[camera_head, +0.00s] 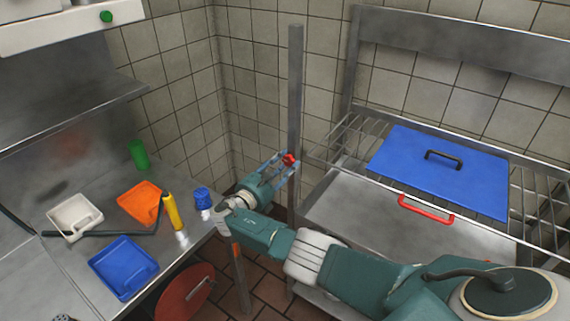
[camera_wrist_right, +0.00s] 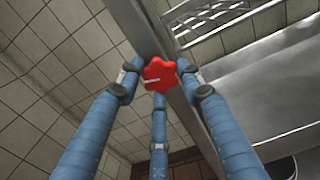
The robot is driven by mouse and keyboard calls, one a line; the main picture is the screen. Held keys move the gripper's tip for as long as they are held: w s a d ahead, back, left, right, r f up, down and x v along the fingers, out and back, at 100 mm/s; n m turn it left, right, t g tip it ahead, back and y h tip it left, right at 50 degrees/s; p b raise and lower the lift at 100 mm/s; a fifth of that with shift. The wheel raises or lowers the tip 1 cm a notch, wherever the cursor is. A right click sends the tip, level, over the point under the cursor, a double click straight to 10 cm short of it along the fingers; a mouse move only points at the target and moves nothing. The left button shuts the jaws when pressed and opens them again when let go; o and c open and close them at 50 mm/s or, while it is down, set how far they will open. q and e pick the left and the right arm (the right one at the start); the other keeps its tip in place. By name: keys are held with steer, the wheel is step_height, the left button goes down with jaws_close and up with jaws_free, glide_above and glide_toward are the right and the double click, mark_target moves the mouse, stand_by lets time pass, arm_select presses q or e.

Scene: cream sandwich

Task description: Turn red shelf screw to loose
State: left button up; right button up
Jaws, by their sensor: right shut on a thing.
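The red shelf screw (camera_head: 289,159) is a lobed knob on the upright metal post (camera_head: 295,90) at the corner of the wire shelf. In the right wrist view the screw (camera_wrist_right: 160,74) shows near the middle, with a pale line on its left part. My right gripper (camera_head: 285,161) is at the screw, with its blue fingers around it. In the right wrist view my right gripper (camera_wrist_right: 160,80) has fingers on the left, right and below the knob, shut on it. My left gripper is not in view.
A blue lid (camera_head: 440,165) with a black handle lies on the wire shelf, and a red handle (camera_head: 426,208) is below it. The left counter holds an orange scoop (camera_head: 140,200), a blue tray (camera_head: 123,267), a white tray (camera_head: 73,216) and a yellow-handled tool (camera_head: 173,211).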

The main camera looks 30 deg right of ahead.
steer(key=shift+s+a+f, duration=0.1)
steer(key=shift+s+f, duration=0.05)
steer(key=shift+f, duration=0.4)
steer(key=o, duration=1.1)
steer(key=shift+r, duration=0.15)
steer(key=v, duration=1.2)
